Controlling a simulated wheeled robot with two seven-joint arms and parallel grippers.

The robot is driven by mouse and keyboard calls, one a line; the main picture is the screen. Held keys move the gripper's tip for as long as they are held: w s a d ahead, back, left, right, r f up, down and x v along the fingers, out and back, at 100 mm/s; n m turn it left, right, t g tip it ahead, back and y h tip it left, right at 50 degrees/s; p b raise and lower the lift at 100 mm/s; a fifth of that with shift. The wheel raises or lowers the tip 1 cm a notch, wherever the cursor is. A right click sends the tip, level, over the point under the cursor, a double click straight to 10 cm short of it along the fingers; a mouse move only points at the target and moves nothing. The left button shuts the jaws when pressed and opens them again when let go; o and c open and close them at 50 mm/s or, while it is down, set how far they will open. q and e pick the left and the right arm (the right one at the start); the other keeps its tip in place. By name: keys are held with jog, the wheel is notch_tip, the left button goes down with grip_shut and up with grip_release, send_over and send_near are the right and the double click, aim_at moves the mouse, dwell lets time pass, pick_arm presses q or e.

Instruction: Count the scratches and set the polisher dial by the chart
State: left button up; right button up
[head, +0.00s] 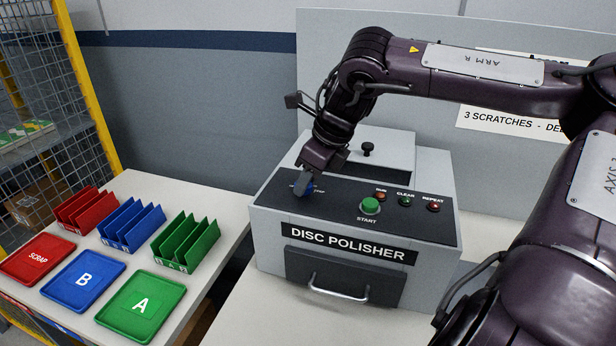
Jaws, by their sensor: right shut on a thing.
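The disc polisher (346,253) is a grey box with a black sloped top panel, a closed front drawer with a bar handle and a lid with a black knob behind. The dial's setting cannot be read. The chart (505,122) on the back panel is mostly covered by my right arm; only "3 SCRATCHES - DE" shows on its lowest line. No disc or scratches are in sight. My left gripper is not in view.
The panel has a green START button (370,206) and RUN, CLEAR and REPEAT lamps (405,201). A side table at left holds red SCRAP (28,275), blue B (62,296) and green A (122,322) trays, with matching slotted racks behind. A yellow-framed mesh cage stands far left.

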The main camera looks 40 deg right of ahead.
jog(key=shift+m, duration=0.4)
jog(key=m+h, duration=0.1)
jog(key=m, duration=0.2)
jog(key=shift+a+m+h, duration=0.2)
jog(key=shift+m+h, duration=0.1)
jog(key=shift+h, duration=0.1)
jog(key=shift+a+m+h, duration=0.1)
jog(key=shift+m+h, duration=0.5)
jog(key=shift+m, duration=1)
jog(key=o, duration=1)
jog(key=shift+r, duration=0.15)
